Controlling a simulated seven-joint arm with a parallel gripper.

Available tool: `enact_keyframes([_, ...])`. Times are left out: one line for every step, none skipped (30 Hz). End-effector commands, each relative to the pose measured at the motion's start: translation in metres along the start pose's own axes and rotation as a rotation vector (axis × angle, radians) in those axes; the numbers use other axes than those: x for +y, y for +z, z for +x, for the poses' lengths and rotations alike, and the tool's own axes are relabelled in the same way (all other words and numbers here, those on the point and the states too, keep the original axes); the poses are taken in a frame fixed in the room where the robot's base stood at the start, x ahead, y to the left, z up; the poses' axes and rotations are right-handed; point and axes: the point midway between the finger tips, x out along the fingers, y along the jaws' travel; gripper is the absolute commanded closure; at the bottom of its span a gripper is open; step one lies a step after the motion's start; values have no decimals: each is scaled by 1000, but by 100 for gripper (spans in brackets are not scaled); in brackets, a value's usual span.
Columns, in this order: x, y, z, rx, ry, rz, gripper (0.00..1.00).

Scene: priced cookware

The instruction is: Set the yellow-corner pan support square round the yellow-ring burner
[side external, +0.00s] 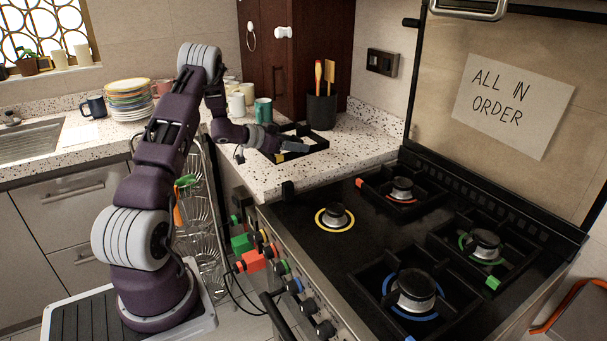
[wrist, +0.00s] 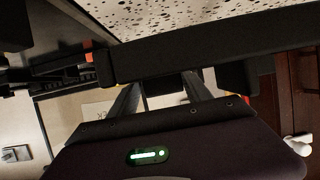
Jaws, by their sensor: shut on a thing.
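The yellow-corner pan support (side external: 318,150), a square black frame, is at the counter beside the hob, left of the stove in the side view. My gripper (side external: 292,148) is shut on its near-left side, close to a small yellow patch. In the wrist view, a thick black bar of the support (wrist: 220,53) crosses in front of my gripper (wrist: 160,78). I cannot tell whether the support touches the counter.
Black supports stand round the red-ring burner (side external: 402,190), green-ring burner (side external: 483,244) and blue-ring burner (side external: 415,290). A utensil pot (side external: 321,112) stands behind the held support. Mugs and stacked plates (side external: 129,98) are on the counter to the left. Coloured knobs (side external: 252,260) line the stove front.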

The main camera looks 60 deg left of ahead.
Motion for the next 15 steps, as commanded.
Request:
enact_keyframes([0,6,3,0,0,-1,100])
enact_keyframes([0,11,5,1,0,-1,100])
enact_keyframes([0,19,8,0,0,-1,100])
enact_keyframes([0,26,11,-1,0,-1,100])
enact_keyframes([0,32,13,0,0,-1,100])
enact_keyframes([0,39,16,1,0,-1,100])
enact_keyframes([0,43,18,1,0,0,100])
enact_keyframes([0,47,20,2,0,0,100])
enact_keyframes([0,50,21,2,-1,0,100])
enact_keyframes([0,51,22,3,-1,1,100])
enact_keyframes([0,51,22,3,-1,2,100])
enact_keyframes([0,51,22,4,-1,3,100])
enact_keyframes([0,51,22,4,-1,3,100])
enact_keyframes([0,51,22,4,-1,3,100])
enact_keyframes([0,51,22,4,-1,3,100])
